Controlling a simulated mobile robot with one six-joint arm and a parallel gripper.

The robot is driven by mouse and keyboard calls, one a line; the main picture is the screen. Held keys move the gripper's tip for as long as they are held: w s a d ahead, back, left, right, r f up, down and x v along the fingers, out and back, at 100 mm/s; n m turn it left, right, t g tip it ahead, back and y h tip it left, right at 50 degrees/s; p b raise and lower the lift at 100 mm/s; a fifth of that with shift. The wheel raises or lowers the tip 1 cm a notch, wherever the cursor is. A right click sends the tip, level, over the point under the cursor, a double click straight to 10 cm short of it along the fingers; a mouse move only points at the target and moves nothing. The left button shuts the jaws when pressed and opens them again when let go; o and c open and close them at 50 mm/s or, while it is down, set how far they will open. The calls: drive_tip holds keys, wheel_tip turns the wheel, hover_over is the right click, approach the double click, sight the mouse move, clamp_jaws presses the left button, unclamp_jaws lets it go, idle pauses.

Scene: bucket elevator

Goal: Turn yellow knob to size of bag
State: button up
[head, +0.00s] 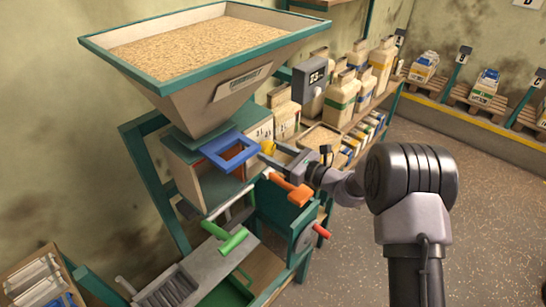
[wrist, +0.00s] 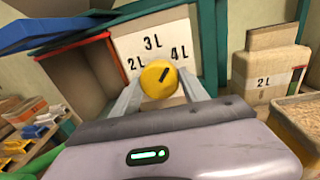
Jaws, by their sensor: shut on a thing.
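The round yellow knob (wrist: 159,79) sits on a white dial plate (wrist: 150,45) marked 2L, 3L and 4L. Its dark pointer mark leans up and slightly right, seemingly between 3L and 4L. My gripper (wrist: 160,92) is shut on the knob, one grey finger on each side. In the head view the knob (head: 268,147) shows at the machine's side, with my gripper (head: 272,150) reaching it from the right. A beige bag (wrist: 272,70) labelled 2 L stands right of the dial in the wrist view.
A grain-filled hopper (head: 194,43) tops the machine. A blue frame (head: 232,151), an orange handle (head: 293,190), a green handle (head: 232,240) and a red knob (head: 321,231) are close to my arm. Several bags stand on the shelf behind. The floor at right is open.

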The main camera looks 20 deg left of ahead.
drive_tip(key=n+b, duration=0.4)
drive_tip(key=n, duration=0.1)
drive_tip(key=shift+f+h+b, duration=0.2)
drive_tip(key=shift+h+b, duration=0.1)
drive_tip(key=shift+b, duration=0.1)
drive_tip(key=shift+r+n+b, duration=0.1)
drive_tip(key=shift+n+b, duration=1)
drive_tip(key=shift+b, duration=0.15)
drive_tip(key=shift+r, duration=0.1)
drive_tip(key=o, duration=1.4)
drive_tip(key=shift+c, duration=0.2)
drive_tip(key=shift+d, duration=0.1)
drive_tip(key=p+v, duration=0.3)
drive_tip(key=v, duration=1.4)
drive_tip(key=shift+s, duration=0.35)
